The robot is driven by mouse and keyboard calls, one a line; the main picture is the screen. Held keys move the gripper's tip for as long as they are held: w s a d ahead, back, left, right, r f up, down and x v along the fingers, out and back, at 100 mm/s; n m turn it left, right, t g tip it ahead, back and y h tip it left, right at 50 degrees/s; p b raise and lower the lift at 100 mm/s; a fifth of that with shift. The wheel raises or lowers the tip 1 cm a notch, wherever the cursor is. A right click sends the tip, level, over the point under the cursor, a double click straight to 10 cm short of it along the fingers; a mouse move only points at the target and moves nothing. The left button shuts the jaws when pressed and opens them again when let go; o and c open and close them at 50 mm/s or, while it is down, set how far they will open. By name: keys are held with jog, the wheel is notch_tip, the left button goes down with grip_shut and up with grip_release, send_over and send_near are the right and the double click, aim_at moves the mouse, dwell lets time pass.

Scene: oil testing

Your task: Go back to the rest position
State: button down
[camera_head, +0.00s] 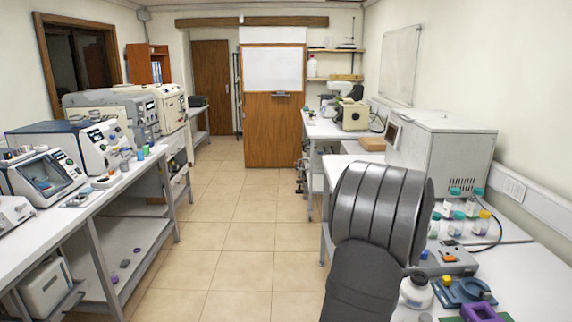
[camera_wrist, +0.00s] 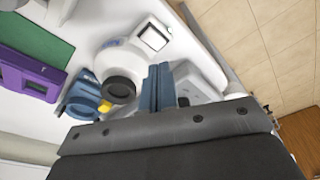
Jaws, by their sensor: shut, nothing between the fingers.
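My gripper (camera_wrist: 158,88) shows in the wrist view as two blue-grey fingers pressed together, with nothing between them. It is above the right-hand bench. In the head view my grey arm fills the lower middle and right, and the gripper's fingers cannot be made out.
On the right bench are a blue device (camera_head: 464,291), a purple holder (camera_head: 480,313), a grey box (camera_head: 447,260) and several capped vials (camera_head: 457,224). A large white instrument (camera_head: 440,145) stands behind. The left bench (camera_head: 110,195) carries several instruments. The tiled floor (camera_head: 235,235) between is clear.

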notch_tip(320, 180, down, 4)
jog(key=shift+f, duration=0.1)
notch_tip(320, 180, up, 8)
jog(key=s+a+r+t, duration=0.1)
jog(key=s+a+r, duration=0.2)
jog(key=s+a, duration=0.2)
jog(key=s+a+r, duration=0.4)
jog(key=s+a, duration=0.1)
jog(key=s, duration=0.4)
jog(key=shift+s+n+t+h, duration=0.2)
jog(key=shift+n+t+h, duration=0.1)
jog(key=shift+t+h, duration=0.1)
jog(key=shift+a+r, duration=0.1)
